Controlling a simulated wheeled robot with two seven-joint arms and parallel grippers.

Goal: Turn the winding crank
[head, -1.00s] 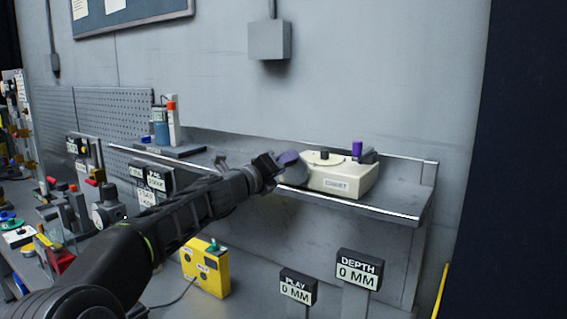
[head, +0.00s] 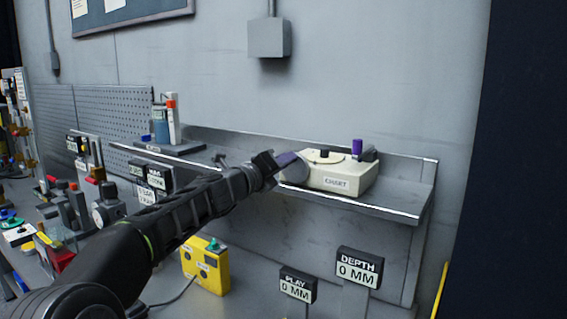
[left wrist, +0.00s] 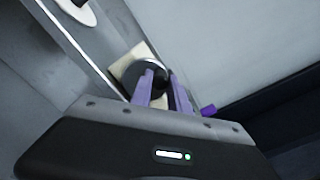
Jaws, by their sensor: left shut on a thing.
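The cream device labelled CHART (head: 352,184) stands on the wall shelf, with a round grey disc (head: 297,173) at its left end. My left gripper (head: 288,159), with purple fingers, reaches this disc from the left. In the left wrist view, the fingers (left wrist: 163,88) are on either side of a black knob (left wrist: 160,77) on the dark round disc (left wrist: 143,73), and are shut on it. The knob looks like the crank's handle; in the head view the fingers hide it. My right gripper is not in view.
A bottle stand (head: 168,148) is on the shelf's left part. Below are a yellow box (head: 206,268) and signs reading PLAY 0 MM (head: 297,287) and DEPTH 0 MM (head: 358,269). The shelf's right end is clear.

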